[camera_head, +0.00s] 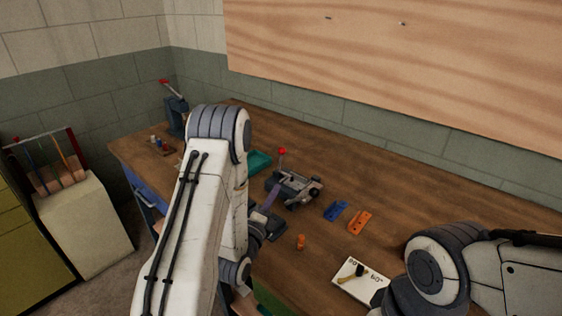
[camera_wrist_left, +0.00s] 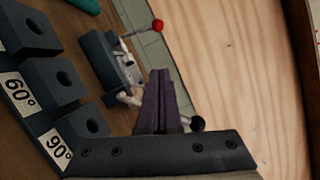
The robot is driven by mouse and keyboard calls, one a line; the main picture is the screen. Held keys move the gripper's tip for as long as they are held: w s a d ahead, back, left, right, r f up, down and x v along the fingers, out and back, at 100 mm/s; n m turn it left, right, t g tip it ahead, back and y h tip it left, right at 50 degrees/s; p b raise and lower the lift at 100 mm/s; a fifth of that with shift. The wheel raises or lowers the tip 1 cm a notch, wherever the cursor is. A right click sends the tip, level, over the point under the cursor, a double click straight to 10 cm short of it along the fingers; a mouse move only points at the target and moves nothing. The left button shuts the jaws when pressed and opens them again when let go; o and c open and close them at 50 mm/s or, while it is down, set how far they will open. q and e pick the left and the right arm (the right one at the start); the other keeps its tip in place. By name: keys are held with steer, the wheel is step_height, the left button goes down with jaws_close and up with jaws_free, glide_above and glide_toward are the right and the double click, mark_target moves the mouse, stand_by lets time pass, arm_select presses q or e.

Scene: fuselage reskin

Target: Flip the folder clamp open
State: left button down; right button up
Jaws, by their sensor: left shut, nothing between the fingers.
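The folder (camera_head: 296,188) is a small grey metal device on the wooden bench, just right of my left gripper in the head view. Its clamp lever stands up and ends in a red ball (camera_head: 282,151). In the left wrist view the folder (camera_wrist_left: 122,62) is tilted in the picture, with the red ball (camera_wrist_left: 158,25) above it. My left gripper (camera_wrist_left: 158,74) has its purple fingers shut together and empty, partly overlapping the folder in view. It also shows in the head view (camera_head: 268,199). Whether the fingers touch the folder is unclear. My right gripper is out of view.
Grey blocks marked 60° and 90° (camera_wrist_left: 55,80) stand close by. A blue part (camera_head: 335,211), an orange part (camera_head: 360,222) and a small orange piece (camera_head: 301,242) lie on the bench. A white card (camera_head: 358,285) is in front.

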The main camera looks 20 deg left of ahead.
arm_select(q)
steer(key=w+b, duration=0.2)
steer(key=w, duration=0.1)
steer(key=w+r+b, duration=0.1)
steer(key=w+b, duration=0.1)
steer(key=w, duration=0.2)
steer(key=w+b, duration=0.3)
steer(key=shift+w+d+r, duration=0.1)
steer(key=shift+w+r, duration=0.1)
steer(key=shift+w+a+r+p, duration=0.35)
steer(key=shift+w+a, duration=0.4)
steer(key=shift+a, duration=0.15)
steer(key=shift+w+a+r, duration=0.1)
steer(key=shift+w+a, duration=0.15)
steer(key=shift+w, duration=0.1)
steer(key=shift+a, duration=0.1)
